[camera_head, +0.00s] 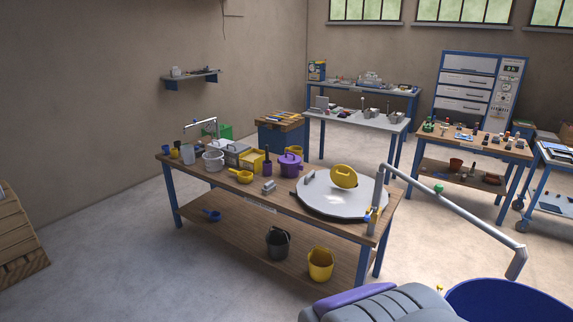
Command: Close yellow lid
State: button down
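The yellow lid (344,177) is a round disc with a handle mark on its face. It stands tilted up, raised on a large round grey cover (352,207) at the right end of the wooden workbench (225,203). The opening it belongs to is hidden from this side. A small grey upright handle (309,177) stands on the cover to the left of the yellow lid. My gripper is not in view.
A grey pipe (465,216) runs from the bench's right end toward a blue drum (505,303) at lower right. Yellow scoop (240,176), purple pot (290,164) and other containers crowd the bench's left half. Buckets (320,263) stand on its lower shelf. Floor at front left is clear.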

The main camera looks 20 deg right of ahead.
aim_at(343, 177)
jog(key=i+z, duration=0.45)
jog(key=i+j+z, duration=0.2)
jog(key=i+z, duration=0.25)
jog(key=i+j+z, duration=0.3)
jog(key=z, duration=0.15)
jog(key=i+j+z, duration=0.1)
jog(key=i+z, duration=0.35)
jog(key=i+j+z, duration=0.25)
jog(key=z, duration=0.2)
